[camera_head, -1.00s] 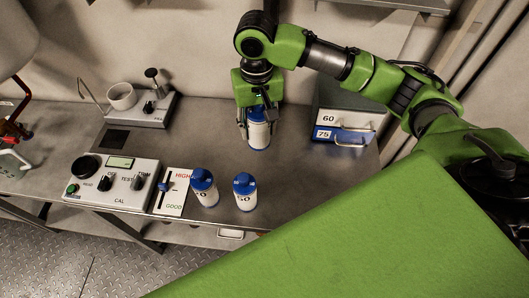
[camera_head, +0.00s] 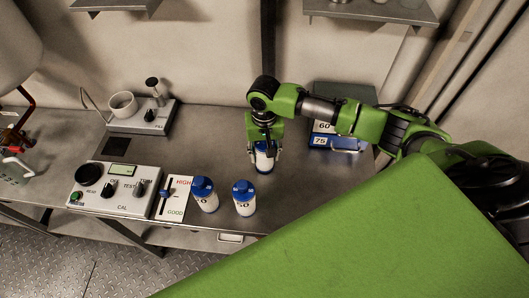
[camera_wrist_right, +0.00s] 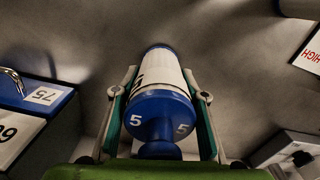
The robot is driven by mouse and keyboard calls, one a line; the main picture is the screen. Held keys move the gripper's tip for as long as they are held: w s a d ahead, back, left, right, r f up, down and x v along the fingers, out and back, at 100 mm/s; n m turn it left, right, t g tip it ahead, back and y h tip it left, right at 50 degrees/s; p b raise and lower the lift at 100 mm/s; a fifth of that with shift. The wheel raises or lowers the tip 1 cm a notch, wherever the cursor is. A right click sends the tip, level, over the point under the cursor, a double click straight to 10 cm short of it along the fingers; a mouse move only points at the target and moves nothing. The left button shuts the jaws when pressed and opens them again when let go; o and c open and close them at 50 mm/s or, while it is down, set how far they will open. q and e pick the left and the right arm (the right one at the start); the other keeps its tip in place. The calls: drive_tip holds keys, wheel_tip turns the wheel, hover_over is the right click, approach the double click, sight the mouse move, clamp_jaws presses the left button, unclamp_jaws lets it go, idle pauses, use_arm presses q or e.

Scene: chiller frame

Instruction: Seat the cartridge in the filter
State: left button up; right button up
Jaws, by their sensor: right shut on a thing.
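My right gripper (camera_head: 263,150) points down over the bench and is shut on a white cartridge with a blue cap and blue base (camera_head: 264,160). In the right wrist view the cartridge (camera_wrist_right: 160,85) sits upright between the two fingers, with a "5" on its cap. I cannot tell whether its base touches the bench. Two similar blue-capped cartridges stand to its left and nearer the front: one (camera_head: 205,198) beside the gauge panel, the other (camera_head: 244,202) marked "50". I cannot clearly identify the filter; a grey vessel (camera_head: 15,50) shows at the left edge. My left gripper is out of view.
A test box with knobs (camera_head: 115,190), a HIGH/GOOD panel (camera_head: 175,205) and a cup device (camera_head: 145,115) stand left. A red-handled fitting (camera_head: 15,135) is at far left. Bench (camera_head: 205,150) between is clear.

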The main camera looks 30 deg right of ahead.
drive_tip(key=shift+f, duration=0.2)
drive_tip(key=shift+f, duration=0.1)
drive_tip(key=o, duration=1.3)
